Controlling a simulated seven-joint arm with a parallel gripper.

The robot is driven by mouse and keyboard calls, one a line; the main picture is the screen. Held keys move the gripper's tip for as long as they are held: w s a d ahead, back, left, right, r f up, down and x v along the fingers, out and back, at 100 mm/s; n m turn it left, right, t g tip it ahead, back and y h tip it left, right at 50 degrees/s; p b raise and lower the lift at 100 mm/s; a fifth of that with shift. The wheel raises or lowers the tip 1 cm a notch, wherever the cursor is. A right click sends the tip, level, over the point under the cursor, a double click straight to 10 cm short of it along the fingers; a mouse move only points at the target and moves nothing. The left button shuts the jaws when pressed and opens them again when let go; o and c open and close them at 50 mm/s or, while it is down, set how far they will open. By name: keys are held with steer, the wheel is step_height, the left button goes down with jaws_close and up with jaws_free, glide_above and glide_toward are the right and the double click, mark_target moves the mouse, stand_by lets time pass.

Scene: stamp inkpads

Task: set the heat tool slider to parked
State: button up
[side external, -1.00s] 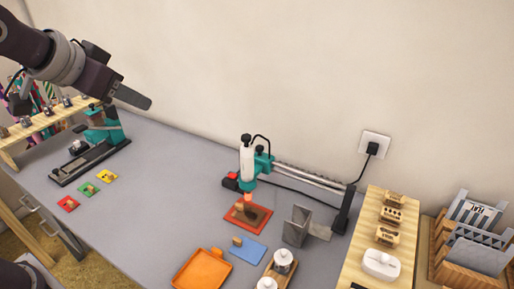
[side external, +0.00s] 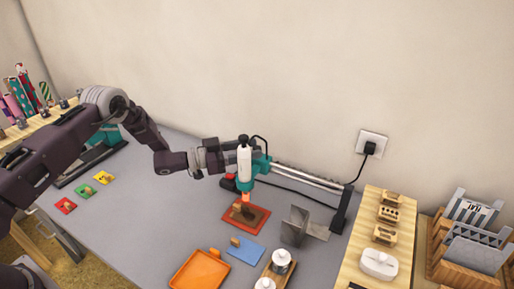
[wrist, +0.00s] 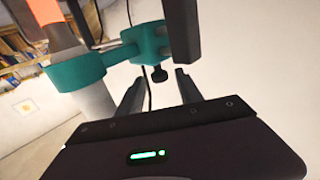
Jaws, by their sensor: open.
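The heat tool (side external: 244,163) is an upright white cylinder in a teal slider bracket (side external: 260,165), with a glowing orange nozzle (side external: 245,197) pointing down. It sits at the left end of a metal double rail (side external: 305,177). Its nozzle is above a red-orange tray (side external: 258,219) with a brown piece. My gripper (side external: 229,157) is open, just left of the tool. In the wrist view, the open fingers (wrist: 158,78) point toward the teal bracket (wrist: 152,42) and a small black knob on it. I cannot tell whether they touch it.
A bent grey metal piece (side external: 296,226) stands near the rail's right end, beside a black post (side external: 344,208). A blue pad (side external: 247,252) and an orange tray (side external: 200,270) lie in front. A black cable runs to a wall socket (side external: 371,143). The rail's middle looks clear.

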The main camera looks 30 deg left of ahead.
steer(key=shift+x, duration=1.2)
jaws_close()
stand_by(0.5)
